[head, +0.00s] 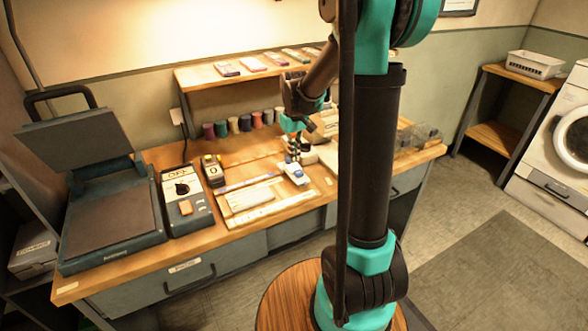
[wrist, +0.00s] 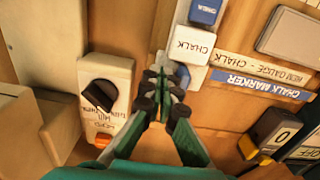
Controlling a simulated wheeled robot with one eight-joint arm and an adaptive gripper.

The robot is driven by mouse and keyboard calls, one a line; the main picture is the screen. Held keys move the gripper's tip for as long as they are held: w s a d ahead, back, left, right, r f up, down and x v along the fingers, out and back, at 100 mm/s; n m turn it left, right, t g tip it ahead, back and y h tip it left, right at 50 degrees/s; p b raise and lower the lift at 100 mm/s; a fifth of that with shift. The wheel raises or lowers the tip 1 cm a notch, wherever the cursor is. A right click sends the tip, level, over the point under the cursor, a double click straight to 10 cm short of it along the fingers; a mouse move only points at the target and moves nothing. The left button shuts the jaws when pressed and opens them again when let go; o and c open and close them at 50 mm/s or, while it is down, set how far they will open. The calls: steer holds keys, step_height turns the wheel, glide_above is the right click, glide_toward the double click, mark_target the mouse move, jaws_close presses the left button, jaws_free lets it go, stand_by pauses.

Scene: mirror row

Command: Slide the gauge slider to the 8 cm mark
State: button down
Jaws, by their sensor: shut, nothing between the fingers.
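A white block lettered CHALK (wrist: 193,46) with blue parts lies on a pale strip in the wrist view. It appears as a white-and-blue piece (head: 295,173) on the bench in the head view. I cannot tell for certain whether it is the gauge slider. A label reading HEM GAUGE - CHALK (wrist: 260,64) lies beside it. A pale ruler-like strip (head: 262,212) lies at the bench's front; its marks are too small to read, so the 8 cm mark is not distinguishable. My gripper (wrist: 166,82) is shut and empty, beside the block's lower blue part. It also shows in the head view (head: 293,156).
A dark knob on a white panel (wrist: 99,94) stands left of my gripper in the wrist view. A black-and-yellow device (head: 212,170), a switch box (head: 184,198) and a large press (head: 102,200) stand left on the bench. Thread spools (head: 244,122) line the back under a shelf.

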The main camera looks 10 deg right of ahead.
steer(key=shift+s+a, duration=0.8)
steer(key=shift+a, duration=1.6)
steer(key=shift+s+a, duration=0.75)
steer(key=shift+a, duration=1.65)
steer(key=shift+s+a, duration=0.8)
steer(key=shift+a, duration=1.6)
steer(key=shift+s+a, duration=0.1)
steer(key=shift+a, duration=0.25)
step_height(320, 180, up, 7)
steer(key=d, duration=0.1)
steer(key=shift+d, duration=0.1)
